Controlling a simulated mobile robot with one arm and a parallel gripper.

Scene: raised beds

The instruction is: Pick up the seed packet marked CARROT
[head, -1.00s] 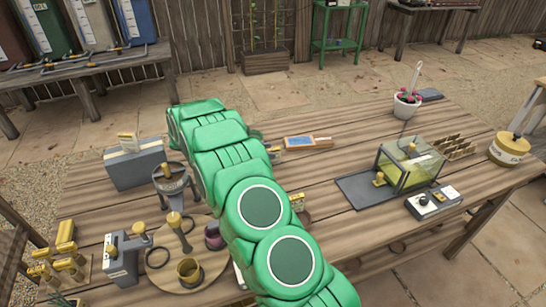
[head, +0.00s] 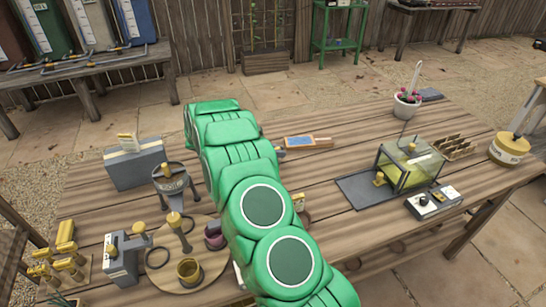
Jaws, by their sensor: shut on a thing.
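My green arm (head: 245,180) reaches over the wooden table and covers its middle. My gripper is hidden behind the arm, so I cannot see what is between its jaws. No packet with a readable CARROT mark shows. A small yellow and pale item (head: 298,202) shows at the arm's right edge, partly hidden; I cannot tell what it is. A small yellow-topped card (head: 128,142) stands at the top of a grey box (head: 135,168) on the table's left; its print is too small to read.
A round board (head: 215,262) with a gold cup (head: 190,271) lies front left, beside a grey stand (head: 120,262). A blue-faced tool (head: 300,142) lies behind the arm. A glass case (head: 408,165), a control box (head: 434,202) and a flower pot (head: 407,105) stand right.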

